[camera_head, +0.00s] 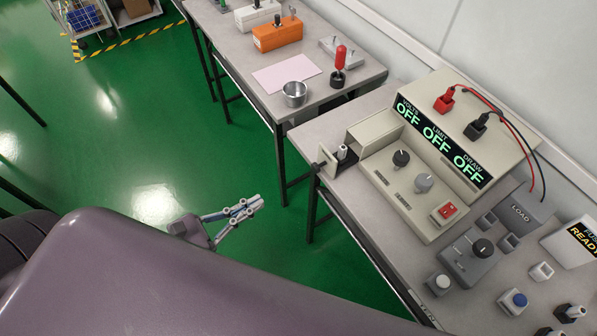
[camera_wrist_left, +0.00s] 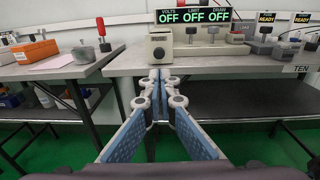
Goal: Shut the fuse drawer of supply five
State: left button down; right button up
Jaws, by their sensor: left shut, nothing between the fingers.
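A beige bench supply (camera_head: 415,190) stands on the right table, its display reading OFF three times. No number five is readable on it. At its left end a small drawer (camera_head: 327,163) sticks out, open, with a pale upright fuse (camera_head: 342,152) in it. In the left wrist view the drawer's square front (camera_wrist_left: 158,47) faces me, above and beyond my fingertips. My left gripper (camera_head: 260,201) is shut and empty, over the floor left of the table and apart from the drawer. It also shows in the left wrist view (camera_wrist_left: 160,73). My right gripper is not in view.
The right table's edge (camera_head: 358,232) lies between my gripper and the supply's front. A second table (camera_head: 235,40) behind holds a metal cup (camera_head: 294,94), an orange box (camera_head: 277,34) and a red-handled tool (camera_head: 340,60). A gap separates the tables. Several small testers crowd the lower right.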

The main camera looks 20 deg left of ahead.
aim_at(314, 170)
pick_arm(q)
jog(key=p+x, duration=0.4)
jog(key=x, duration=0.9)
jog(key=shift+r, duration=0.2)
jog(key=shift+w+d+f, duration=0.1)
jog(key=shift+w+d, duration=0.2)
jog(key=shift+w, duration=0.05)
